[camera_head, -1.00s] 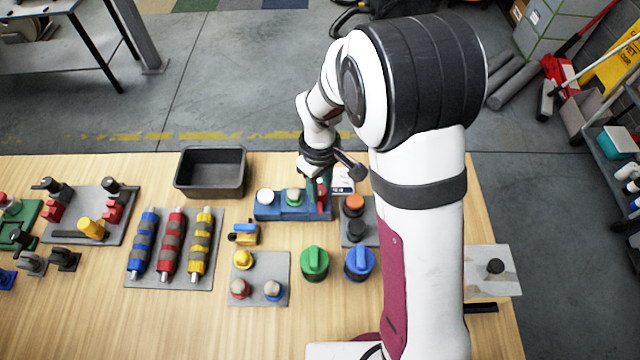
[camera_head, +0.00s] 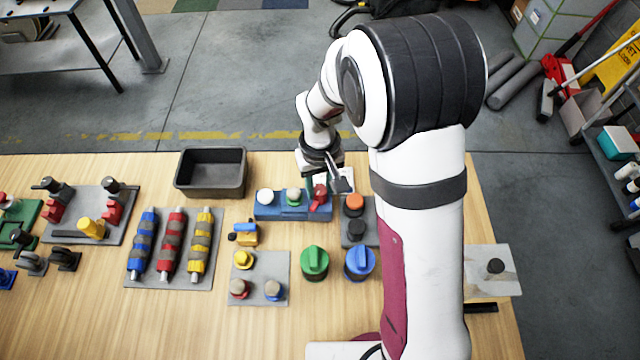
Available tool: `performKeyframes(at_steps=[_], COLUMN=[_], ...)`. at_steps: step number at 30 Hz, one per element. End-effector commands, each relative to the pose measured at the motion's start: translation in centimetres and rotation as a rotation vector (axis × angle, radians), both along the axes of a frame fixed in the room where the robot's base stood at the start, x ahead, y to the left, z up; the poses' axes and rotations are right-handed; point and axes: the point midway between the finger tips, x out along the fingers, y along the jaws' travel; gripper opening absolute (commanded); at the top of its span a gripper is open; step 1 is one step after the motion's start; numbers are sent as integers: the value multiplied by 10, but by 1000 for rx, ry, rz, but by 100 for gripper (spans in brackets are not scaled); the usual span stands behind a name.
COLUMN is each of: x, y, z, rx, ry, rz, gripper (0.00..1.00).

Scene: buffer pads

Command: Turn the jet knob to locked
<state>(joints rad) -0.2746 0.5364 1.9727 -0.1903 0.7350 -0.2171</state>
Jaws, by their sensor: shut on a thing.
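My gripper (camera_head: 338,180) is at the back of the wooden table, over a small pale plate (camera_head: 348,174) just right of the blue block. It is shut on a dark thing at that plate, which I take to be the jet knob. My gripper and wrist cover most of the knob, so its pointer and any locked mark cannot be read.
A blue block (camera_head: 265,213) with white, green and red tops stands close left of my gripper. A grey plate (camera_head: 372,242) with orange and black buttons is in front. Green (camera_head: 314,264) and blue (camera_head: 359,263) knobs stand nearer. A black tray (camera_head: 210,190) lies left.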

Motion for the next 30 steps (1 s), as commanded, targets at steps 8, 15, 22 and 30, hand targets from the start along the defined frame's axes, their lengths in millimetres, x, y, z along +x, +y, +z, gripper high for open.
performKeyframes(at_steps=[8, 15, 22, 30], x=[0, 0, 0, 0], y=[0, 0, 0, 0], z=[0, 0, 0, 0], rx=[0, 0, 0, 0], ry=[-1, -1, -1, -1], rz=[-258, -487, -700, -908], gripper=[0, 0, 0, 0])
